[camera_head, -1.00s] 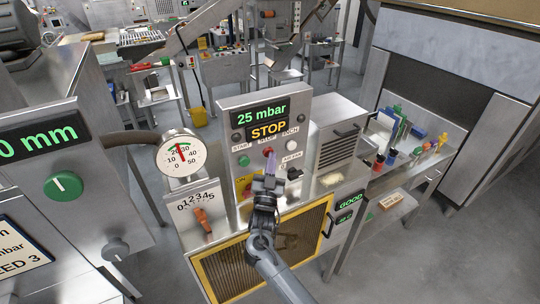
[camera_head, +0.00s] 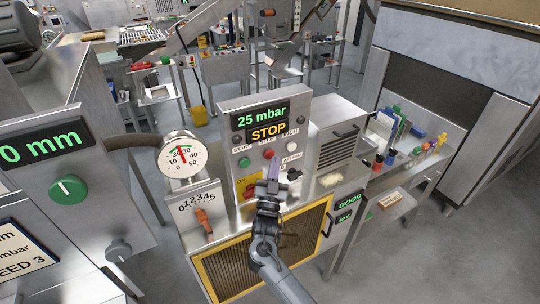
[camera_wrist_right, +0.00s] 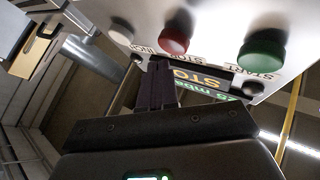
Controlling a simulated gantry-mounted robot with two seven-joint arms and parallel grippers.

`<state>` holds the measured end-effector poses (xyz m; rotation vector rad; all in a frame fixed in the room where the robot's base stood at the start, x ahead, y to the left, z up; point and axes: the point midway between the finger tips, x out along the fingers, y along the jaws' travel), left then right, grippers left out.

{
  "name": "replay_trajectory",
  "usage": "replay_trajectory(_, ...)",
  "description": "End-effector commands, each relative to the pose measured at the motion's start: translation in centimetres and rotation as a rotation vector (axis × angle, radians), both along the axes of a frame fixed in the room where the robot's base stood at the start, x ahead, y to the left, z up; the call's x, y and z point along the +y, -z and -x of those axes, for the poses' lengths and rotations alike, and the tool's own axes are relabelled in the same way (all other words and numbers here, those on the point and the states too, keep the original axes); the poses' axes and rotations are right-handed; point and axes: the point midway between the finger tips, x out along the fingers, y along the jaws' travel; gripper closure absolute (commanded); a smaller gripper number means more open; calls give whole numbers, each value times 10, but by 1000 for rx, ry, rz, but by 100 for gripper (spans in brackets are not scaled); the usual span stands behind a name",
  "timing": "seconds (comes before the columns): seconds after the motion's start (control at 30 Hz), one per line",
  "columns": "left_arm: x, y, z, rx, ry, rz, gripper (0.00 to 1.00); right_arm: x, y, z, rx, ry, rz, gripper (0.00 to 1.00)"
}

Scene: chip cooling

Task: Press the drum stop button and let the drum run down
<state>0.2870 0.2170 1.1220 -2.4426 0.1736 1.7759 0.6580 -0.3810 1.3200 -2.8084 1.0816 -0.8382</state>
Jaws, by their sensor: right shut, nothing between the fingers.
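The control panel (camera_head: 228,110) stands upright in the middle of the head view. Its display (camera_head: 265,124) reads "25 mbar" and "STOP". The red stop button (camera_head: 270,154) sits between the green start button (camera_head: 244,160) and the white inch button (camera_head: 292,142). My right gripper (camera_head: 273,170) is shut and empty, just below and in front of the red button. In the right wrist view the red button (camera_wrist_right: 175,40) is close to my shut fingers (camera_wrist_right: 156,84), with a visible gap. Whether the drum turns behind the yellow-framed mesh (camera_head: 225,274) cannot be told. My left gripper is out of view.
A round pressure gauge (camera_head: 182,156) and an orange selector lever (camera_head: 203,218) are left of the panel. A black-topped switch (camera_head: 294,175) is close right of my gripper. A side bench (camera_head: 405,172) with coloured items stands at the right.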

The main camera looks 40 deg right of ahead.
Motion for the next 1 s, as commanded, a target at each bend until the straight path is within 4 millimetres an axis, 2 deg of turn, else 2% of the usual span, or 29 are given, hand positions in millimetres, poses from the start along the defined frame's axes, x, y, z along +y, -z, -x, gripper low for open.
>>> replay_trajectory(0.17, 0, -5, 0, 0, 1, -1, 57, 1, -2, 5, 1, 0, -1, 100)
replay_trajectory(0.6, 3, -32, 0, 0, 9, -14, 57, 6, -2, 43, 1, 0, -1, 100)
replay_trajectory(1.0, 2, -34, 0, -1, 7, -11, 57, 7, 0, 50, -1, 0, -1, 100)
